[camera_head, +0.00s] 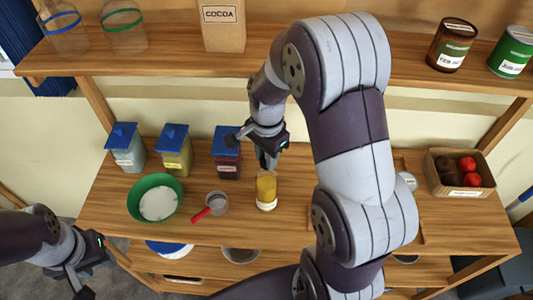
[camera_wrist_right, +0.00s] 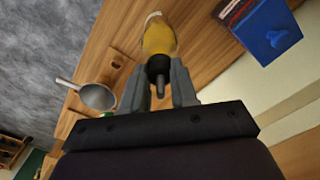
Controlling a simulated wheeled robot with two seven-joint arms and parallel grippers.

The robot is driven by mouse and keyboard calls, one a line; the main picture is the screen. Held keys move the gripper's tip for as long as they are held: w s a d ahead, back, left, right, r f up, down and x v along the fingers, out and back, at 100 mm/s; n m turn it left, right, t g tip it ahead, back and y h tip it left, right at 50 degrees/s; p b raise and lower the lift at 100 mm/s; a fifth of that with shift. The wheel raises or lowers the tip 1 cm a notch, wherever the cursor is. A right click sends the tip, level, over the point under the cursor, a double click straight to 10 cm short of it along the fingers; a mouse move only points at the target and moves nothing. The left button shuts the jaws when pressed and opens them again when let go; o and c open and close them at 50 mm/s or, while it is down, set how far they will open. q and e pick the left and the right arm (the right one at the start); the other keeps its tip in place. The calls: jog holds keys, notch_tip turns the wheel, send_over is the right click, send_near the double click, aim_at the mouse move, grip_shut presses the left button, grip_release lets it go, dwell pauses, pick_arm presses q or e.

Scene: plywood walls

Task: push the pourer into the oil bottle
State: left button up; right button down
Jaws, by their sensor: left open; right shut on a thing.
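The oil bottle (camera_head: 266,188), clear with yellow oil and a pale label, stands upright on the middle shelf board. It also shows in the right wrist view (camera_wrist_right: 159,38). My right gripper (camera_head: 268,160) is directly above it, pointing down, with its fingers on either side of the pourer. The pourer (camera_wrist_right: 158,68), a dark stopper with a grey spout, sits between those fingers, in line with the bottle's mouth. It looks to be at the mouth; how deep it sits is hidden. My left gripper (camera_head: 82,282) is open and empty at the lower left, off the shelf.
Several blue-lidded jars (camera_head: 173,152) stand behind left. A green bowl (camera_head: 178,187) and a small red-handled pan (camera_head: 216,203) are left of the bottle. A box of red items (camera_head: 437,180) is at the right. The upper shelf (camera_head: 170,61) runs above. Board is clear just around the bottle.

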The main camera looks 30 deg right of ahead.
jog(key=shift+f, duration=0.2)
jog(key=shift+f, duration=0.25)
jog(key=shift+f, duration=0.25)
dwell(0.7)
jog(key=shift+c, duration=1.6)
grip_release()
jog(key=shift+r, duration=0.1)
notch_tip(320, 180, up, 8)
jog(key=p, duration=0.7)
